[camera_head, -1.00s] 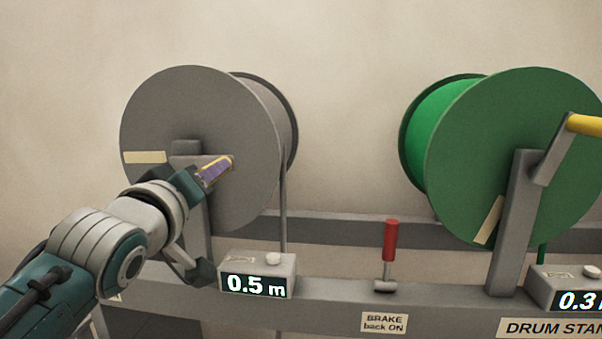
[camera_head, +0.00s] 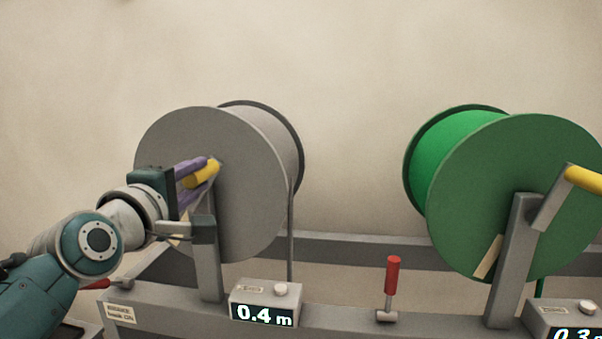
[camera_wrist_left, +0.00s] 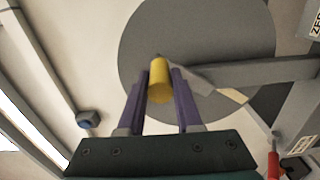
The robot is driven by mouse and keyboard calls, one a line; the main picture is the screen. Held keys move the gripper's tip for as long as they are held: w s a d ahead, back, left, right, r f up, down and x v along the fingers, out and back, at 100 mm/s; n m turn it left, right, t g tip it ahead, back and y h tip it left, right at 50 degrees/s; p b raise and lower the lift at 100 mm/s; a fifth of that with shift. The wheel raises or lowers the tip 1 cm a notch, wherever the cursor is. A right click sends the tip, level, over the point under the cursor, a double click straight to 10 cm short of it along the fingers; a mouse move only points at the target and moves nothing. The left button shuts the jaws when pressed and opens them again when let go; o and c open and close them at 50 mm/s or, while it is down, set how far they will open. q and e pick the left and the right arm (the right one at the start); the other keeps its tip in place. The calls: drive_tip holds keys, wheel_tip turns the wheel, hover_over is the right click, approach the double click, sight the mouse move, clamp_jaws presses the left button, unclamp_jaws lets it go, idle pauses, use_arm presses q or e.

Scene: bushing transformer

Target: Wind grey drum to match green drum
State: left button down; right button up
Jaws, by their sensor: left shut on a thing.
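The grey drum (camera_head: 245,190) stands on its stand at the left; its display (camera_head: 264,314) reads 0.4 m. My left gripper (camera_head: 205,172) is shut on the yellow crank handle (camera_head: 203,174) in front of this drum. In the left wrist view the purple fingers (camera_wrist_left: 160,90) lie on both sides of the yellow handle (camera_wrist_left: 159,80). The green drum (camera_head: 510,200) stands at the right, with its own yellow handle (camera_head: 585,180). My right gripper is not in view.
A red brake lever (camera_head: 392,275) stands upright on the stand rail between the drums. Another red handle (camera_head: 97,284) shows at the lower left, near my left arm. A plain wall is behind the drums.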

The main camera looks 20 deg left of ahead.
use_arm(q)
drive_tip(key=shift+s+a+r+n+p, duration=0.15)
drive_tip(key=shift+a+r+n+p, duration=0.15)
drive_tip(key=shift+a+r+n, duration=0.5)
drive_tip(key=shift+d+f, duration=0.1)
drive_tip(key=shift+f, duration=0.1)
drive_tip(key=c, duration=0.6)
unclamp_jaws()
drive_tip(key=shift+f, duration=0.1)
drive_tip(key=b+v, duration=0.1)
drive_tip(key=v, duration=0.9)
